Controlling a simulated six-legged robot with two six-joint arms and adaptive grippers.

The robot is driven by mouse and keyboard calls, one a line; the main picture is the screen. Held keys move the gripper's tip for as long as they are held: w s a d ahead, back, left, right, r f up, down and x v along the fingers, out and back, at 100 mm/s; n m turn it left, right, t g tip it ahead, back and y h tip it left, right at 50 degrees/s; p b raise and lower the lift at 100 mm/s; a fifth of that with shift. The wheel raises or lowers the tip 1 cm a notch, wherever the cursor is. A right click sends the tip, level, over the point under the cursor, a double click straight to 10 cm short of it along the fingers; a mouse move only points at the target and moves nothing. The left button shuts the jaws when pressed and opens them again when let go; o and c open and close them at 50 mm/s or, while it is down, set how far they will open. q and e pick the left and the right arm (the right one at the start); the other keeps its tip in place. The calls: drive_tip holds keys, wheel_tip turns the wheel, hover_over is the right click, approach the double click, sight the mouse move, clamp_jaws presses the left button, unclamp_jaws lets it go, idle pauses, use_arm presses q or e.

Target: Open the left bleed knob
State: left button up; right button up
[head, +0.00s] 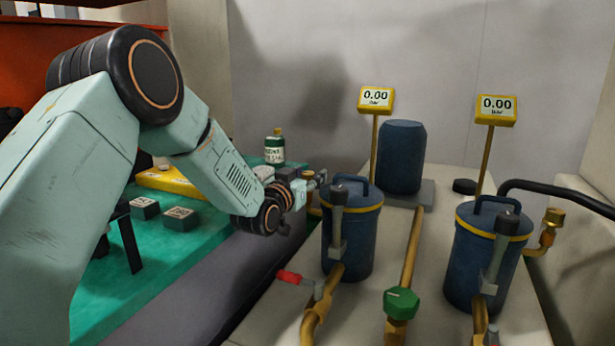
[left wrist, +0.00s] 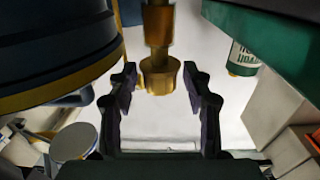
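The left bleed knob (left wrist: 159,76) is a ribbed brass knob below a brass stem in the left wrist view. It lies between the two fingertips of my left gripper (left wrist: 160,85), which is open, with a narrow gap visible on each side. How deep it sits between them is hard to tell. In the head view my left gripper (head: 314,181) is beside the left blue canister (head: 350,240), at its upper left. There the knob is mostly hidden by the gripper and cannot be made out clearly. My right gripper is not in view.
A right blue canister (head: 480,260) has its own brass knob (head: 553,217). A red-handled lever (head: 290,277) and a green valve knob (head: 401,303) stand in front. A green bottle (head: 274,148) stands behind my arm. Both gauges (head: 376,98) (head: 497,108) read 0.00.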

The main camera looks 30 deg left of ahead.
use_arm(q)
clamp_jaws()
drive_tip(key=shift+d+y, duration=0.1)
drive_tip(key=shift+y, duration=0.2)
drive_tip(key=shift+r+n+g+y+p, duration=0.1)
drive_tip(key=shift+n+g+y+p, duration=0.35)
drive_tip(key=shift+n+y, duration=0.95)
drive_tip(key=shift+n+g+y+p, duration=0.35)
drive_tip(key=shift+n+y+p, duration=0.4)
drive_tip(key=shift+y, duration=0.95)
drive_tip(key=shift+o, duration=0.6)
unclamp_jaws()
